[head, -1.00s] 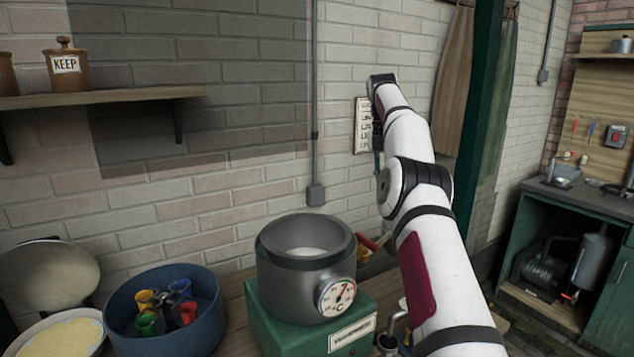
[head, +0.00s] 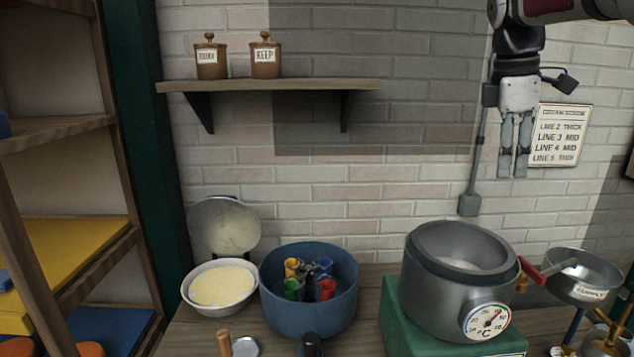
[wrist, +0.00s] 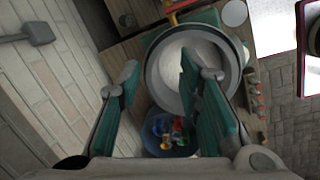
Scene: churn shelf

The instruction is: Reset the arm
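My gripper (head: 512,172) hangs high at the upper right of the head view, fingers pointing down, in front of the brick wall. In the wrist view its two teal-padded fingers (wrist: 160,105) stand apart with nothing between them. It is open and empty. Below it in the head view is a grey metal pot (head: 445,290) with a dial, on a green base (head: 392,305). The wrist view looks down on the pot's pale contents (wrist: 190,75).
A blue tub (head: 308,325) holds several coloured cups. Left of it is a white bowl (head: 190,300) with yellow contents. A pan (head: 585,285) stands right of the pot. A wall shelf (head: 270,86) carries two jars. A shelving unit (head: 60,140) is at far left.

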